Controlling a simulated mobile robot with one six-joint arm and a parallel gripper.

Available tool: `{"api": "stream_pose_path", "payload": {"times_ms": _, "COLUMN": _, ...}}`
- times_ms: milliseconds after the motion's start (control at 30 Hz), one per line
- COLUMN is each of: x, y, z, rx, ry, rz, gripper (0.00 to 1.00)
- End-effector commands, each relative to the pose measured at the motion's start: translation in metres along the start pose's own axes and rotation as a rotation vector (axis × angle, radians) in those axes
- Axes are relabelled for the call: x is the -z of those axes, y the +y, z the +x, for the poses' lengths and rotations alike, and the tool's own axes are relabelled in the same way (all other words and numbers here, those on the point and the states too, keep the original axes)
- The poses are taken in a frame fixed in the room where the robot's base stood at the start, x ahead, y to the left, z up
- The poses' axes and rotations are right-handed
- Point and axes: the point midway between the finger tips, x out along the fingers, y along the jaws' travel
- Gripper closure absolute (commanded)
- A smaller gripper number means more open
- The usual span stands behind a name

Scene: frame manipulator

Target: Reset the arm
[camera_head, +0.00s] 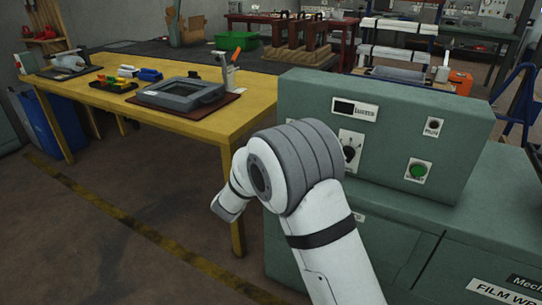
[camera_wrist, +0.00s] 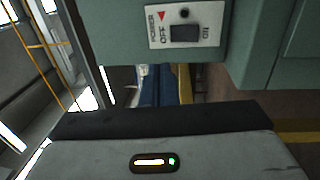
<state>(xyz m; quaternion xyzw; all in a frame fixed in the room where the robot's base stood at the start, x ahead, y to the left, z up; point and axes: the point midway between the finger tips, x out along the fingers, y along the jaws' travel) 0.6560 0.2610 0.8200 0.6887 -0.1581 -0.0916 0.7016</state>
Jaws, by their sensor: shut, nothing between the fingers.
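My arm (camera_head: 335,240) rises from the bottom in the head view and bends at a grey-banded joint in front of the green machine (camera_head: 455,110). Its far part points down and left, and my gripper's fingers cannot be made out there. In the wrist view, my gripper (camera_wrist: 160,120) fills the lower part as a white body with a dark front edge and a small lit indicator. It is shut with nothing held. Just beyond it is a power switch panel (camera_wrist: 207,25) on a green surface.
The yellow workbench (camera_head: 200,125) stands left of my arm, with a grey frame (camera_head: 180,93) on a brown board and a black tray of coloured pieces (camera_head: 112,85). The green machine stands close on the right. Brown floor (camera_head: 100,235) is clear at lower left.

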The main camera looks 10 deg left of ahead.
Motion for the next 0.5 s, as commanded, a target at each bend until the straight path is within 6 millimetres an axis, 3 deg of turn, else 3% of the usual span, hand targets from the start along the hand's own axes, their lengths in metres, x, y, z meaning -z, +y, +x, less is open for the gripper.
{"api": "stream_pose_path", "payload": {"times_ms": 167, "x": -0.003, "y": 0.014, "z": 0.007, "rx": 0.022, "ry": 0.026, "rz": 0.047, "gripper": 1.0}}
{"api": "stream_pose_path", "payload": {"times_ms": 367, "x": -0.025, "y": 0.077, "z": 0.032, "rx": 0.202, "ry": 0.178, "rz": 0.335, "gripper": 1.0}}
{"api": "stream_pose_path", "payload": {"times_ms": 500, "x": -0.053, "y": 0.122, "z": 0.03, "rx": 0.421, "ry": 0.267, "rz": 0.563, "gripper": 1.0}}
